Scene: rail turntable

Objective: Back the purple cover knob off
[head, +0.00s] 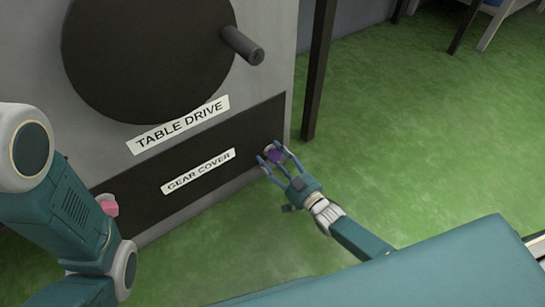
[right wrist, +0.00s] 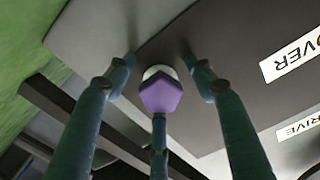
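The purple cover knob (head: 275,156) sits at the right end of the dark gear cover panel (head: 235,172). In the right wrist view the knob (right wrist: 161,93) is a faceted purple head in front of a pale round base. My right gripper (head: 273,158) is at the knob with its fingers spread around it. In the right wrist view (right wrist: 158,88) two fingers stand apart from the knob on either side, and the third comes up to its lower edge; I cannot tell whether that one touches. My left arm shows at the left, but its gripper is out of view.
A pink knob (head: 108,205) shows at the panel's left end, partly behind my left arm. Above are the "TABLE DRIVE" label (head: 178,124) and a large dark wheel with a protruding handle (head: 243,45). A dark post (head: 318,70) stands right of the cabinet. Green floor (head: 420,130) is open farther right.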

